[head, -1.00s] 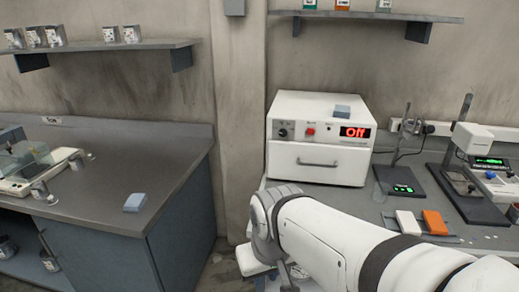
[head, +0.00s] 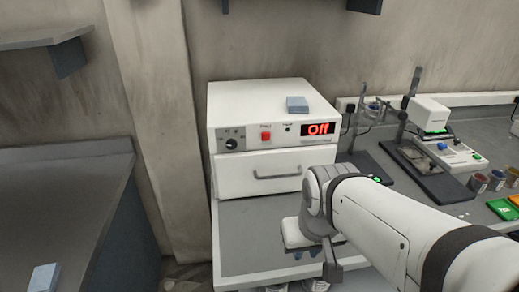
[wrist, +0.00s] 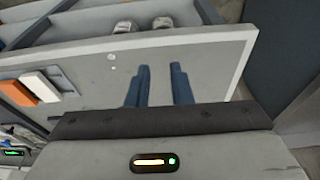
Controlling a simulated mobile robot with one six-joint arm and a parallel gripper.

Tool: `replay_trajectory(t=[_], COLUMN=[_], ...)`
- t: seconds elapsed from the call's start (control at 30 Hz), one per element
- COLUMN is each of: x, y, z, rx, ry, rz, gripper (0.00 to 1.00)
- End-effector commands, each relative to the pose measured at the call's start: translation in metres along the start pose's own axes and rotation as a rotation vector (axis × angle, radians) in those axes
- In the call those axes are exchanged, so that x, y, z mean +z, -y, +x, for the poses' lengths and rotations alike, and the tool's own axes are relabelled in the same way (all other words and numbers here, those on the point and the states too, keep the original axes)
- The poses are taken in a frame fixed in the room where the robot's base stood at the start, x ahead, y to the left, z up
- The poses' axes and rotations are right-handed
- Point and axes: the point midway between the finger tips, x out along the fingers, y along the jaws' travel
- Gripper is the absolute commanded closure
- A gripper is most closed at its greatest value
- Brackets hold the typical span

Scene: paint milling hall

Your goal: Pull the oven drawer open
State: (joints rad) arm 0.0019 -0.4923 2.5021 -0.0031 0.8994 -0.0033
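The oven (head: 262,92) is a white box on the bench, with a red "Off" display. Its drawer (head: 232,178) fills the lower front, with a grey bar handle (head: 277,175); the drawer looks shut. My arm hides the right end of the drawer front. My gripper (head: 305,253) is over the bench top in front of the oven, apart from the handle and lower in the picture. In the wrist view its two blue fingers (wrist: 158,70) stand apart with nothing between them, above the grey bench. The oven is not in the wrist view.
A blue block (head: 297,104) lies on the oven. Lab stands and a scale (head: 440,155) stand to the right. A grey counter (head: 70,195) is at the left. White (wrist: 40,86) and orange (wrist: 18,93) blocks show in the wrist view, with pots (wrist: 125,26) past the bench edge.

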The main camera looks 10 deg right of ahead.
Motion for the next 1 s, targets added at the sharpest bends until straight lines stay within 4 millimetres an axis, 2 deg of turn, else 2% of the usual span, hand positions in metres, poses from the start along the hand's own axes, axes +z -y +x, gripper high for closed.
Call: replay_trajectory(t=[0.17, 0.27, 0.3, 0.37, 0.47, 0.53, 0.67, 0.73, 0.83, 0.93, 0.97, 1.0], x=[0.000, 0.002, 0.003, 0.005, 0.002, -0.007, -0.041, -0.067, -0.109, -0.150, -0.161, -0.173], y=[0.001, -0.001, -0.006, 0.000, 0.020, 0.036, 0.055, 0.057, 0.046, 0.020, 0.011, -0.002], z=[0.001, 0.010, 0.016, 0.028, 0.048, 0.060, 0.075, 0.081, 0.089, 0.097, 0.099, 0.102], rx=[-0.004, -0.041, -0.071, -0.130, -0.247, -0.335, -0.482, -0.557, -0.663, -0.765, 0.788, 0.763], ry=[0.004, 0.042, 0.069, 0.133, 0.297, 0.447, 0.774, 0.979, 1.315, 1.672, -1.767, -1.758], rz=[0.011, 0.108, 0.183, 0.350, 0.738, 1.049, 1.600, 1.870, 2.203, 2.434, -2.461, -2.318], gripper=[0.80, 0.80, 0.80, 0.80, 0.80, 0.80, 0.80, 0.80, 0.80, 0.80, 0.80, 0.80])
